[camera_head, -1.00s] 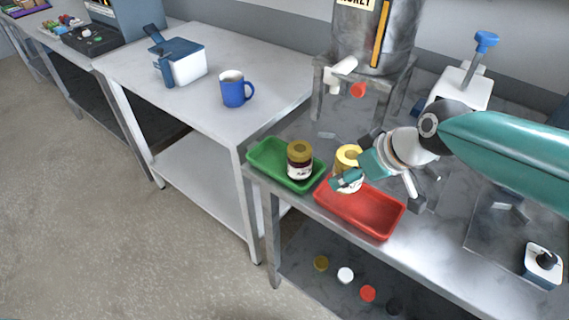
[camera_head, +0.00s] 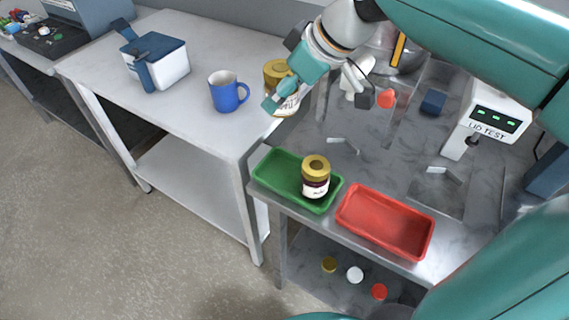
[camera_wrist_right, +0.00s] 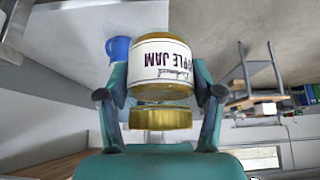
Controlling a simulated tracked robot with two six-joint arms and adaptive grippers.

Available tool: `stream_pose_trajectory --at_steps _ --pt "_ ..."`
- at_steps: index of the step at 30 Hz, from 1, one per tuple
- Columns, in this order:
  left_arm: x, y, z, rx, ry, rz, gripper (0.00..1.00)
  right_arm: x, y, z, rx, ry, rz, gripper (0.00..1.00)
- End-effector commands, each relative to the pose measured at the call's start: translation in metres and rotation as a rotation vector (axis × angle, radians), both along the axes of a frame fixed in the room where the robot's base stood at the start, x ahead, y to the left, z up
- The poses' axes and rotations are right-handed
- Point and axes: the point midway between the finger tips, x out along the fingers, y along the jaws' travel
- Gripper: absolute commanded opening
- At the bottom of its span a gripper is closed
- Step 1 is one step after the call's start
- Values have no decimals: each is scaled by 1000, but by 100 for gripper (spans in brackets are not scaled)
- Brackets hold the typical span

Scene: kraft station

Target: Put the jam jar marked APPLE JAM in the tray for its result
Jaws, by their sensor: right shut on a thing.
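My right gripper (camera_head: 287,88) is shut on the jam jar marked APPLE JAM (camera_wrist_right: 161,68), with its fingers on both sides of the jar. In the head view this jar (camera_head: 275,70) shows its gold lid and is partly hidden by the gripper, held up near the edge between the two tables. The green tray (camera_head: 268,166) stands at the front of the right table with another gold-lidded jar (camera_head: 316,180) of dark jam upright in it. The red tray (camera_head: 385,222) to its right is empty. My left gripper is not in view.
A blue mug (camera_head: 225,92) and a white box with a blue lid (camera_head: 160,62) stand on the left table. A white LID TEST device (camera_head: 487,118) stands at the back right. Several loose lids lie on the shelf below the trays.

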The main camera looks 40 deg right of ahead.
Motion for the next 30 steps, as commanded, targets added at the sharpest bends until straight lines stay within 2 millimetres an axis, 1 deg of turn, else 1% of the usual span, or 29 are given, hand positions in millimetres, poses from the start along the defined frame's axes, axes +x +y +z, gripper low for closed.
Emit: stream_pose_trajectory --at_steps 2,5,15,18,21,27,30 --pt "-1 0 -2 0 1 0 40 0 2 -5 0 1 4 6" --pt "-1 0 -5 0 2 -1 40 -2 0 -22 1 4 -1 6" --pt "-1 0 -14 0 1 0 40 -3 -2 -111 2 6 -8 6" --pt "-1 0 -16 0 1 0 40 -3 -2 -131 1 3 -8 6" --pt "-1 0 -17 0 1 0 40 -3 -3 -145 1 3 -8 6" --pt "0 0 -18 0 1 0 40 -3 -3 -157 0 0 -8 6" --pt "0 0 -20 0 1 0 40 -4 -3 -171 0 3 -10 6"
